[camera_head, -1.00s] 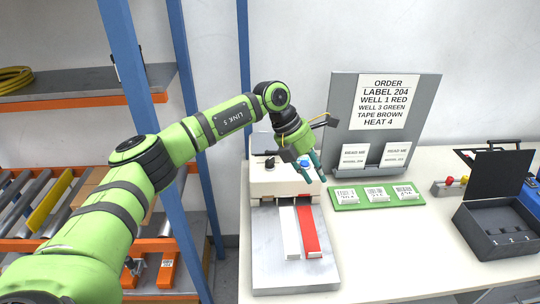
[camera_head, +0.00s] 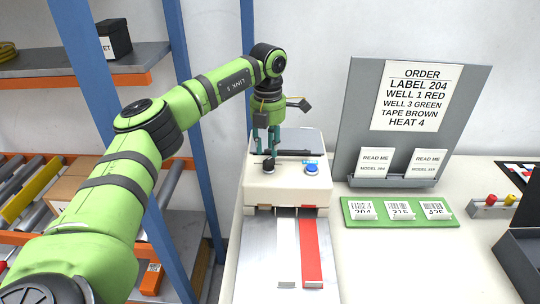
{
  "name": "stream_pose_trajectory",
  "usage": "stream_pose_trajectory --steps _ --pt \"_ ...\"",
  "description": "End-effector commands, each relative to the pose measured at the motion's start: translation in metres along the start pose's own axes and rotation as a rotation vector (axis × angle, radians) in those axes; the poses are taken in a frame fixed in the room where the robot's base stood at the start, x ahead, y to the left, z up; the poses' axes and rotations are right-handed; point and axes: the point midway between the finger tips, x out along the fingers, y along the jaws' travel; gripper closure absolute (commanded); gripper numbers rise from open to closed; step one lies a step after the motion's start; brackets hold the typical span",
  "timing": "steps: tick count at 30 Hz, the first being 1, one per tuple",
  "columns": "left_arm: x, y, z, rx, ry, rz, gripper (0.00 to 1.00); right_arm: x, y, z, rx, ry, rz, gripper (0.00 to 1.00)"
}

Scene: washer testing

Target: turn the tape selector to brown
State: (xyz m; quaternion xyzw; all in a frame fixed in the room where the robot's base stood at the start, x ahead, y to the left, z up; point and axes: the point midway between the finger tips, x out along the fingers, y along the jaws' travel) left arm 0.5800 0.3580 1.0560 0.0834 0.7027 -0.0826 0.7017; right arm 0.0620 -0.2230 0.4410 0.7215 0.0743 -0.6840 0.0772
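A cream machine (camera_head: 287,190) stands on the table with a black knob (camera_head: 268,165) on its top left and a blue button (camera_head: 312,169) to the right. The knob seems to be the tape selector; no colour marks are legible. White (camera_head: 286,255) and red (camera_head: 309,255) strips run from its front. My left gripper (camera_head: 266,148) points down at the knob, its two teal fingers apart with a gap between them. The fingertips are at or just behind the knob's top; I cannot tell whether they touch it. My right gripper is not in view.
An order board (camera_head: 412,100) reading "TAPE BROWN" stands behind a green tray (camera_head: 385,223) of label cards. A black open case (camera_head: 520,262) is at the right edge. A blue rack post (camera_head: 190,120) stands left of the table (camera_head: 385,270).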

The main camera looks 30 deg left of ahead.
Motion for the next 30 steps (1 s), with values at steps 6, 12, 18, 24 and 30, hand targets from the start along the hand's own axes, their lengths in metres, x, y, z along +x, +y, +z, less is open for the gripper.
stream_pose_trajectory --steps 6,12,18,24,30 --pt "0.029 -0.001 0.000 0.000 0.001 -0.001 0.69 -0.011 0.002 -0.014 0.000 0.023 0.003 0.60" --pt "0.039 -0.001 0.000 0.000 -0.001 -0.001 0.69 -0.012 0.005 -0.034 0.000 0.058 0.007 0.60" --pt "0.040 -0.001 0.000 0.000 -0.002 0.000 0.69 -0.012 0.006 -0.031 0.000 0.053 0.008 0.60" --pt "0.040 -0.001 0.000 0.000 -0.001 -0.001 1.00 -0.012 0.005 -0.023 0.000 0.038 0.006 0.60" --pt "0.039 -0.001 0.000 -0.012 -0.001 -0.001 1.00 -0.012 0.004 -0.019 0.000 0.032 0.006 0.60"
